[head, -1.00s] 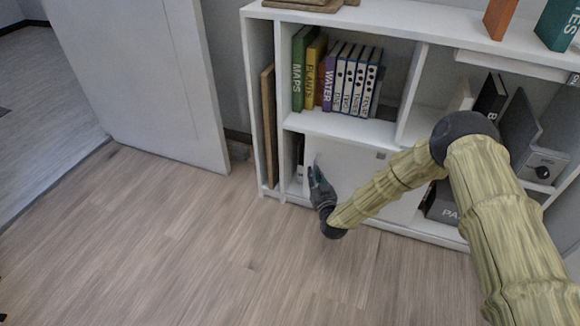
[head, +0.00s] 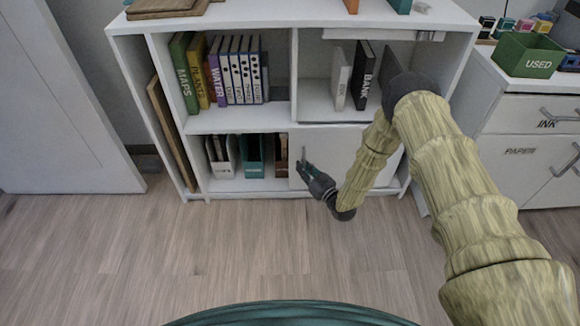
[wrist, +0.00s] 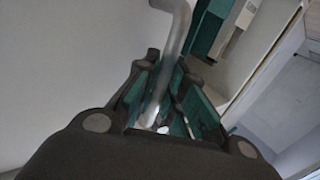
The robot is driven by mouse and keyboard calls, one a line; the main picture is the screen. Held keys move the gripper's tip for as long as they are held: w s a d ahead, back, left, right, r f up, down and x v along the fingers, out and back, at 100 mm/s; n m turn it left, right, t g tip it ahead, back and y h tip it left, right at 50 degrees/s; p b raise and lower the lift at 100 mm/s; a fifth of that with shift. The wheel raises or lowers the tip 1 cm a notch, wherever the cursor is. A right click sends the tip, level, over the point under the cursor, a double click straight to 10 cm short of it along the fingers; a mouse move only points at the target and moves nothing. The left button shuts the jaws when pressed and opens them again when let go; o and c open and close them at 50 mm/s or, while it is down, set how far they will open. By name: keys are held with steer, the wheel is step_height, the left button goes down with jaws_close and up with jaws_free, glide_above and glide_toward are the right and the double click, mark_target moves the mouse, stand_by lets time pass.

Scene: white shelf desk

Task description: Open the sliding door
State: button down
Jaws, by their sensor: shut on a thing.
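The white sliding door (head: 335,147) covers the lower right part of the white shelf in the head view. The lower left compartment is uncovered and shows binders. My gripper (head: 305,164) is at the door's left edge. In the wrist view my gripper (wrist: 165,108) is shut on the door's grey metal handle (wrist: 172,45), which runs up between the fingers. The door panel (wrist: 75,60) fills the left of the wrist view. The handle's lower end is partly hidden by the fingers.
White and teal binders (head: 252,155) stand in the uncovered lower left compartment. A white cabinet (head: 530,130) stands at the right, and another white panel (head: 60,110) at the left. The wooden floor (head: 200,250) in front is clear.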

steer(key=shift+d, duration=0.55)
steer(key=c, duration=1.5)
jaws_free()
steer(key=shift+s, duration=0.1)
steer(key=v, duration=1.2)
